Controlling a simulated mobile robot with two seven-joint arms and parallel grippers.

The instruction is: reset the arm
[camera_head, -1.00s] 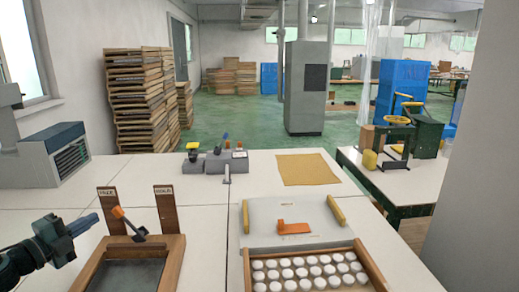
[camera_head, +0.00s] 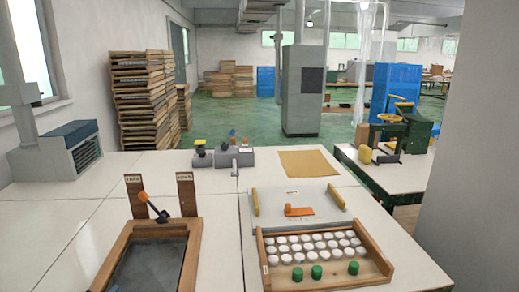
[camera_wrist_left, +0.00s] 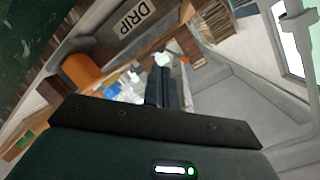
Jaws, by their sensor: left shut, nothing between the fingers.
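My left gripper (camera_wrist_left: 168,92) shows in the left wrist view, its two dark fingers together with nothing between them. In that view a brown board marked "DRIP" (camera_wrist_left: 140,17) and an orange object (camera_wrist_left: 82,72) lie beyond it. The head view shows neither gripper now. There, a wooden frame (camera_head: 191,258) with a dark inside stands at the lower left of the table, with an orange-tipped tool (camera_head: 152,206) at its back edge. A wooden tray (camera_head: 376,255) at the lower right holds rows of white round pieces and 3 green ones (camera_head: 317,271).
Two labelled brown boards (camera_head: 186,195) stand behind the frame. A pale sheet with an orange piece (camera_head: 298,210) and yellow rolls (camera_head: 336,197) lies behind the tray. A yellow cloth (camera_head: 309,164), grey blocks (camera_head: 222,157) and a grey machine (camera_head: 58,151) stand farther back. The table's left middle is clear.

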